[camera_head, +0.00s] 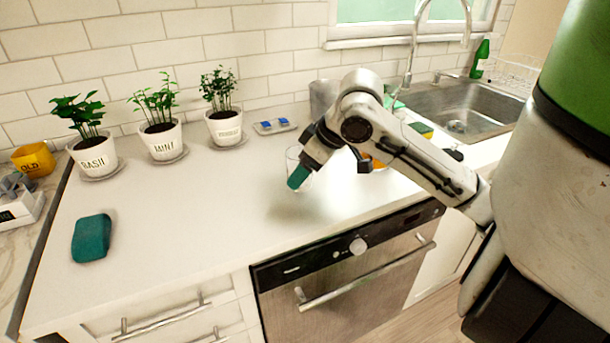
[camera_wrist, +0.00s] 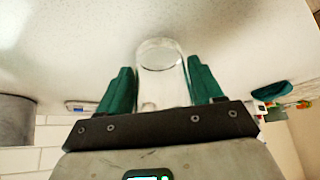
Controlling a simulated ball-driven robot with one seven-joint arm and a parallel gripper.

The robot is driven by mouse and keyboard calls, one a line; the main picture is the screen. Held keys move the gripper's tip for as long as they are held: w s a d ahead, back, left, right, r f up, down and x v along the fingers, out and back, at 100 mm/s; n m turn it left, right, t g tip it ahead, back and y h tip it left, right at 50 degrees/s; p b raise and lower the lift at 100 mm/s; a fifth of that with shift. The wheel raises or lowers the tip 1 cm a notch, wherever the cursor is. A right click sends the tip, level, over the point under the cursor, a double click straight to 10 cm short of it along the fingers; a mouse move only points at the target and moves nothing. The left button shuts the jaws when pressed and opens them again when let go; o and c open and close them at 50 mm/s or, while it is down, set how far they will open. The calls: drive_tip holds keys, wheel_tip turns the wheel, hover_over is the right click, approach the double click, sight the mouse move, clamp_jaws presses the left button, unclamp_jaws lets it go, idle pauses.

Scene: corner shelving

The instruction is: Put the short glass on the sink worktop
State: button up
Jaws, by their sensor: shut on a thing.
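A clear short glass (camera_wrist: 160,57) is between the two green fingers of my gripper (camera_wrist: 160,90) in the wrist view. The gripper is shut on it. In the head view my gripper (camera_head: 299,177) points down over the white worktop (camera_head: 200,220), in front of the potted plants. The glass (camera_head: 292,158) shows faintly there, partly hidden by the fingers. I cannot tell whether its base touches the worktop. The steel sink (camera_head: 455,108) is set into the worktop at the back right.
Basil (camera_head: 92,153), mint (camera_head: 163,143) and a third potted plant (camera_head: 225,128) stand along the wall. A small tray with blue items (camera_head: 274,126) and a metal canister (camera_head: 323,97) are behind my gripper. A teal object (camera_head: 91,238) lies front left. The middle worktop is clear.

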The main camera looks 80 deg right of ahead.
drive_tip(key=shift+f, duration=0.6)
drive_tip(key=shift+f+b, duration=0.3)
drive_tip(key=shift+b, duration=0.05)
drive_tip(key=o, duration=1.2)
drive_tip(key=shift+r, duration=0.1)
drive_tip(key=shift+o, duration=0.2)
drive_tip(key=shift+s+r+p, duration=0.1)
drive_tip(key=shift+r+p, duration=0.3)
drive_tip(key=shift+r, duration=0.05)
drive_tip(key=p+v, duration=0.1)
drive_tip(key=v, duration=1)
drive_tip(key=shift+s+r+p, duration=0.15)
drive_tip(key=shift+s+p, duration=0.05)
drive_tip(key=shift+p, duration=0.15)
